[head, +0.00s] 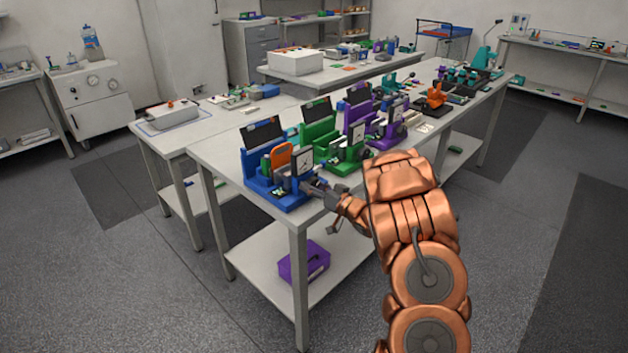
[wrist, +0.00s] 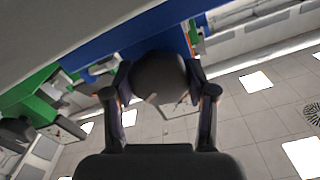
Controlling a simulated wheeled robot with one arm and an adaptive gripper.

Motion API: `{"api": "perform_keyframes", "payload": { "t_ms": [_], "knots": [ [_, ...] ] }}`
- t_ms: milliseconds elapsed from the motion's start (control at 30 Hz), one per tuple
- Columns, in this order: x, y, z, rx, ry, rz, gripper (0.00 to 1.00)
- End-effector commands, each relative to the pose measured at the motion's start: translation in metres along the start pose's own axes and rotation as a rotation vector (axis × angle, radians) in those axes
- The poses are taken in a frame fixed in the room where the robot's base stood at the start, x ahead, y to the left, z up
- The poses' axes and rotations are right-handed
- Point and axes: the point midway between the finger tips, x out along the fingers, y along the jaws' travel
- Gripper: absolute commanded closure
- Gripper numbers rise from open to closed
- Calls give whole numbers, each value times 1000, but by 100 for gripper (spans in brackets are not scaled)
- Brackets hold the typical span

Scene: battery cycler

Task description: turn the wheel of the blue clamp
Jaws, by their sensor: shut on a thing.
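The blue clamp (head: 264,181) stands at the near left corner of the white table, with a dark panel, an orange part and a square gauge on it. Its wheel (wrist: 160,78) is a dark round knob in the wrist view, in front of the blue body (wrist: 130,42). My gripper (wrist: 162,100) has one finger on each side of the wheel and is shut on it. In the head view my gripper (head: 318,190) reaches the clamp's right side from the front, and the wheel is mostly hidden there.
A green clamp (head: 345,166) and a purple clamp (head: 388,130) stand close to the right along the table (head: 228,155). A purple box (head: 304,262) sits on the shelf below. The floor in front of the table is clear.

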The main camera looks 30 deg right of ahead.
Motion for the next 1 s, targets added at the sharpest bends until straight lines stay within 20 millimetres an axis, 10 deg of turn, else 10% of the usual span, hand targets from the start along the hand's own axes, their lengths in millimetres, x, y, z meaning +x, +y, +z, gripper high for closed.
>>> {"api": "perform_keyframes", "payload": {
  "t_ms": [667, 700, 1000],
  "knots": [
    [0, 0, -2, 66, 3, 1, 78],
    [0, 0, -2, 66, 3, 1, 43],
    [0, 0, -1, 66, 1, 0, 18]
  ]
}}
